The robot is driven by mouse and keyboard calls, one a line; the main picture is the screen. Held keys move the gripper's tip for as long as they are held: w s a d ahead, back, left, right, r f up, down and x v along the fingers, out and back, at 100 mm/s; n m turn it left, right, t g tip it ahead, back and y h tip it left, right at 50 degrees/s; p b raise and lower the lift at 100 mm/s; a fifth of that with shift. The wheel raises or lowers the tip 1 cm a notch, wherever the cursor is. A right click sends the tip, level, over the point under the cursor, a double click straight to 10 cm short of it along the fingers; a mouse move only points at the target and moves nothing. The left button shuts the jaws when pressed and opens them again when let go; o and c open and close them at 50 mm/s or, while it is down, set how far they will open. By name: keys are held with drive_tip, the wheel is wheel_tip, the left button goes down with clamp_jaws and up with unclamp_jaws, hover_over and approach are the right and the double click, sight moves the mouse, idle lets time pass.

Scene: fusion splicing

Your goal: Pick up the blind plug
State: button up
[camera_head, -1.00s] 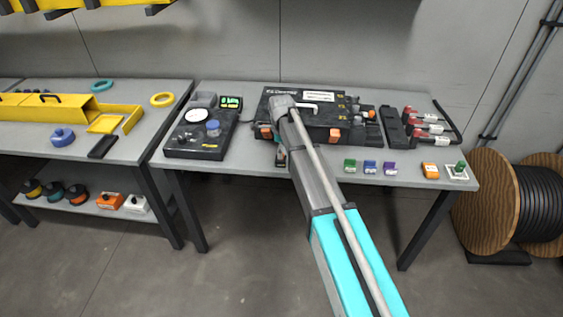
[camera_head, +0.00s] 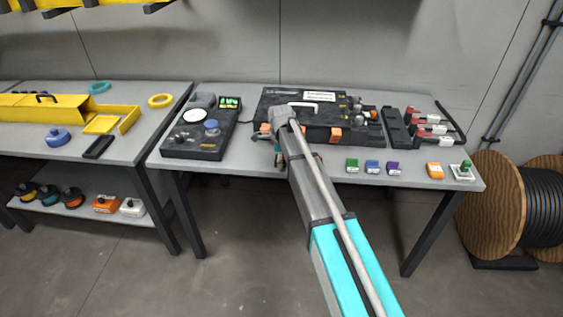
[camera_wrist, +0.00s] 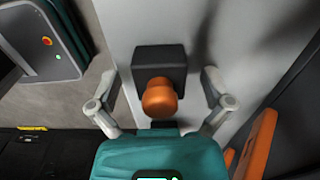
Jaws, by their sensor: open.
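In the wrist view, an orange rounded plug (camera_wrist: 160,97) sits on a dark square block (camera_wrist: 158,64) on the light table top. I take it for the blind plug, though no label shows. My gripper (camera_wrist: 158,80) is open, with one grey finger on each side of the plug and block. Gaps show on both sides, and neither finger visibly touches them. In the head view, my gripper (camera_head: 280,149) is at the table's front edge before the black case (camera_head: 315,115); my arm and gripper hide the plug there.
An orange latch (camera_wrist: 258,145) of the case is close to the right finger in the wrist view. A black device with dials (camera_head: 195,146) stands to the left. Green (camera_head: 352,165), blue and purple blocks line the front edge to the right, then an orange block (camera_head: 434,170).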

idle(0.3)
drive_tip(key=c, duration=1.2)
drive_tip(key=shift+r, duration=0.2)
drive_tip(key=shift+c, duration=0.2)
wheel_tip(320, 180, up, 3)
drive_tip(key=p, duration=0.3)
drive_tip(key=s+d+r+p, duration=0.2)
drive_tip(key=s+r+p, duration=0.7)
drive_tip(key=s, duration=0.4)
drive_tip(key=shift+s+d+r+p, duration=0.3)
drive_tip(key=shift+s+p, duration=0.1)
drive_tip(key=shift+p, duration=0.15)
drive_tip(key=shift+s, duration=0.15)
